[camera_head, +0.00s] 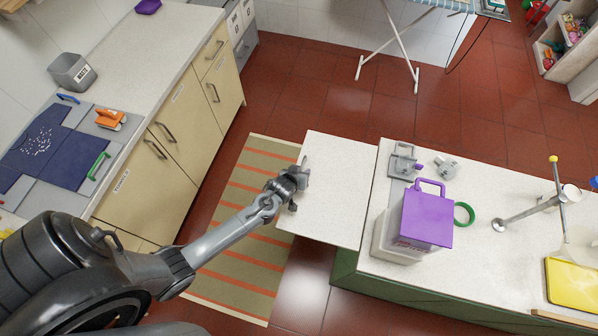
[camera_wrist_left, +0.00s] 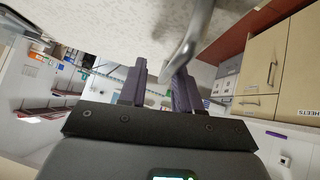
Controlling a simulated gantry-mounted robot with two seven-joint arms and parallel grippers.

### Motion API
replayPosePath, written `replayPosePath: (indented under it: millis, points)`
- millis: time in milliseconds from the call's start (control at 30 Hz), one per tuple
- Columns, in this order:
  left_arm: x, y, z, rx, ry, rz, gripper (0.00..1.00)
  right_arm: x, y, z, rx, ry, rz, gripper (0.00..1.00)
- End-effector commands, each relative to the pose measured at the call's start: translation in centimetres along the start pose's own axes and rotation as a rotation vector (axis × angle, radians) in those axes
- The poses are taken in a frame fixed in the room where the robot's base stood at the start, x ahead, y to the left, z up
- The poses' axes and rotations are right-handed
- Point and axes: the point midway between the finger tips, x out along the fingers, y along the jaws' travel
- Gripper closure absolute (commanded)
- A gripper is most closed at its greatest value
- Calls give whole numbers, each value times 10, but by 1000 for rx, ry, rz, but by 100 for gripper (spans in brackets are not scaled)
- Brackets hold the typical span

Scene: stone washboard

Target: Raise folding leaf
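The folding leaf (camera_head: 335,190) is a white speckled panel at the left end of the island counter, sticking out over the striped rug. It looks close to level with the counter, with a visible seam between them. My left gripper (camera_head: 297,182) is at the leaf's outer left edge. In the left wrist view, the speckled leaf (camera_wrist_left: 100,28) fills the top. A curved metal handle (camera_wrist_left: 195,35) comes down from it near the dark fingertips (camera_wrist_left: 158,72). The fingers stand apart, with the handle's end by the right-hand finger; I see no firm grip. My right gripper is not in view.
The counter (camera_head: 375,262) carries a purple-lidded container (camera_head: 427,218), a green ring (camera_head: 464,214) and a yellow tray (camera_head: 572,284). A cabinet run (camera_head: 160,165) stands left. The striped rug (camera_head: 240,262) lies below the leaf.

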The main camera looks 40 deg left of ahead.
Motion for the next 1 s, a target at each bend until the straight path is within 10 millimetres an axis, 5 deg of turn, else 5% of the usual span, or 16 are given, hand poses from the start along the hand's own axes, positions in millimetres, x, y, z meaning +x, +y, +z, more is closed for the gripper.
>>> replayPosePath:
  millis: [533,1000]
  points:
    - [-8,-2,1,1,0,-3,62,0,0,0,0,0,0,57]
    - [-77,-1,1,0,-1,-1,62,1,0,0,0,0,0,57]
